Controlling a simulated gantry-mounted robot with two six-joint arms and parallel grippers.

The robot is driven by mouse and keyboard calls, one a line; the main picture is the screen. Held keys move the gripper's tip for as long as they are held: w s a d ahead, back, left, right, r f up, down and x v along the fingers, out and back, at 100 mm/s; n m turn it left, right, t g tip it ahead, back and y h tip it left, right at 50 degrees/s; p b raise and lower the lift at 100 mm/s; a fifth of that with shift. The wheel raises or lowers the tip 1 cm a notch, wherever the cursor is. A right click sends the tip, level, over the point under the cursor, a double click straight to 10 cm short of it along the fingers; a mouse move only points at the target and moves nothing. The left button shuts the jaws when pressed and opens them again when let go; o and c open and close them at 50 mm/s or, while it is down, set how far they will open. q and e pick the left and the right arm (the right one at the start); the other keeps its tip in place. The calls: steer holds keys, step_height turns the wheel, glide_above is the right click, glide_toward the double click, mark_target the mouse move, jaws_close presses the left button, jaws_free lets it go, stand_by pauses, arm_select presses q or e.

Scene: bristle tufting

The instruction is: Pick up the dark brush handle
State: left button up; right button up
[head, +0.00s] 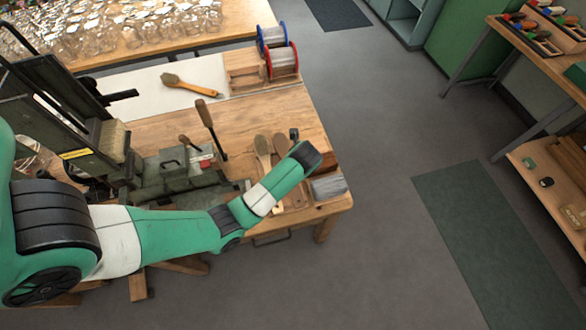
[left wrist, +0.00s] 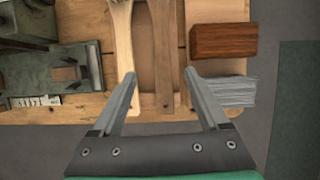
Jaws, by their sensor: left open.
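The dark brush handle (left wrist: 165,50) lies lengthwise on a wooden tray in the left wrist view, to the right of a paler handle (left wrist: 122,45). My left gripper (left wrist: 160,76) is open and empty, its two fingers reaching over the near end of the dark handle, one on either side. I cannot tell the height of the fingers above it. In the head view two brush-shaped pieces, a pale one (head: 263,148) and a darker one (head: 281,144), show beside my left arm, which hides part of them. My left fingers are hidden there, and my right gripper is not in view.
A red-brown block (left wrist: 223,41) and a grey bristle bundle (left wrist: 225,92) lie right of the handles. A green-grey machine (head: 165,180) stands to the left on the bench. A finished brush (head: 190,86) and wire spools (head: 282,62) are farther back. Open bench lies around the spools' front.

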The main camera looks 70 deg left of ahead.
arm_select(q)
steer(key=b+x, duration=0.1)
steer(key=x, duration=0.2)
steer(key=b+x, duration=0.1)
steer(key=x, duration=0.2)
steer(key=shift+w+a, duration=0.2)
steer(key=shift+w, duration=0.05)
steer(key=b+x, duration=0.2)
steer(key=x, duration=0.3)
steer(key=shift+a+b, duration=0.1)
steer(key=shift+b, duration=0.3)
jaws_close()
